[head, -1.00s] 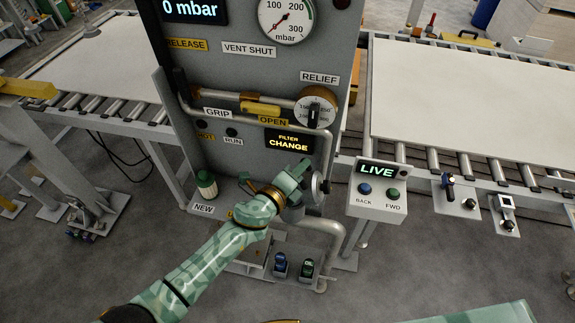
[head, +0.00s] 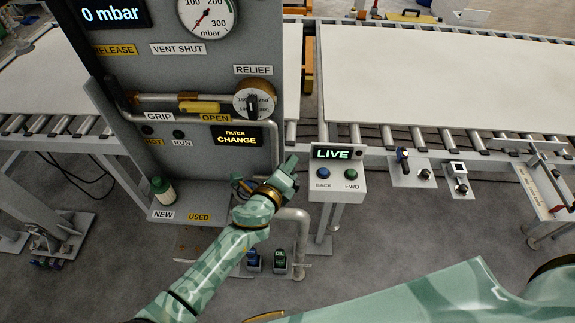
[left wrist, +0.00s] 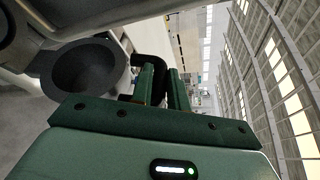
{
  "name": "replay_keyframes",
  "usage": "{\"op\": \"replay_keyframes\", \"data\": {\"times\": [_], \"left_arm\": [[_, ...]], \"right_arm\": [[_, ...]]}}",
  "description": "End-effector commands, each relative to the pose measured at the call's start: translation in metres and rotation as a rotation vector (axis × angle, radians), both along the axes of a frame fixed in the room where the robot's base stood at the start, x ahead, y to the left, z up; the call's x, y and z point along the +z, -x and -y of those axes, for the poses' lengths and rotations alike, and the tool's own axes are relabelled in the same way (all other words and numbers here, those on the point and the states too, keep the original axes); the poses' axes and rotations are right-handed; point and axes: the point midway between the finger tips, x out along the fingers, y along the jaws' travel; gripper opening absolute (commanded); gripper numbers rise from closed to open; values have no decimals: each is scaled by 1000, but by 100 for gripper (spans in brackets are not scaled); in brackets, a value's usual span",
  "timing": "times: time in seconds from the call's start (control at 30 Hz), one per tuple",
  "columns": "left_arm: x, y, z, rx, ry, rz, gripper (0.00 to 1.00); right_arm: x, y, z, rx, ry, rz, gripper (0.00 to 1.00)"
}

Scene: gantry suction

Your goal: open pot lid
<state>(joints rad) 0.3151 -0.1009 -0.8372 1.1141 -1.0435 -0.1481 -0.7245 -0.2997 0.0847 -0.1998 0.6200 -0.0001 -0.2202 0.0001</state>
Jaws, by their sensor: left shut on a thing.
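My left gripper (head: 286,172) is at the right edge of the grey panel, just left of the small LIVE box. In the left wrist view its two green fingers (left wrist: 164,88) are shut on a dark bent handle (left wrist: 152,64), which I take to be the pot lid's. Beside them in that view is a dark round hollow part (left wrist: 90,74); whether it is the pot's mouth or the lid's underside I cannot tell. In the head view my wrist hides most of the pot; a small dark rounded part (head: 237,182) shows left of it. My right gripper is out of view.
The grey panel (head: 200,80) rises behind the gripper, with a pipe down its right side. The LIVE box (head: 336,178) stands close on the right. A green and white bottle (head: 162,190) stands on the ledge. Roller conveyors (head: 440,135) lie behind.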

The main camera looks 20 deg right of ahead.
Motion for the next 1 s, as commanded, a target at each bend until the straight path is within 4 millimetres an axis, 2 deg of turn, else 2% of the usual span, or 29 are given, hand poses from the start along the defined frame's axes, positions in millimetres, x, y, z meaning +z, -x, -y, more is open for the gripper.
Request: {"op": "replay_keyframes", "data": {"times": [0.5, 0.53, 0.6, 1.0], "left_arm": [[3, -3, 0, 3, 5, 7, 0], [4, -3, 0, 3, 5, 7, 22], [3, -3, 0, 3, 5, 7, 38], [0, -1, 0, 1, 3, 1, 38]], "right_arm": [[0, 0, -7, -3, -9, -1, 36], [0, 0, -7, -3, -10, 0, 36], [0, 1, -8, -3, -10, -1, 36], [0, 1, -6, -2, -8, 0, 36]]}}
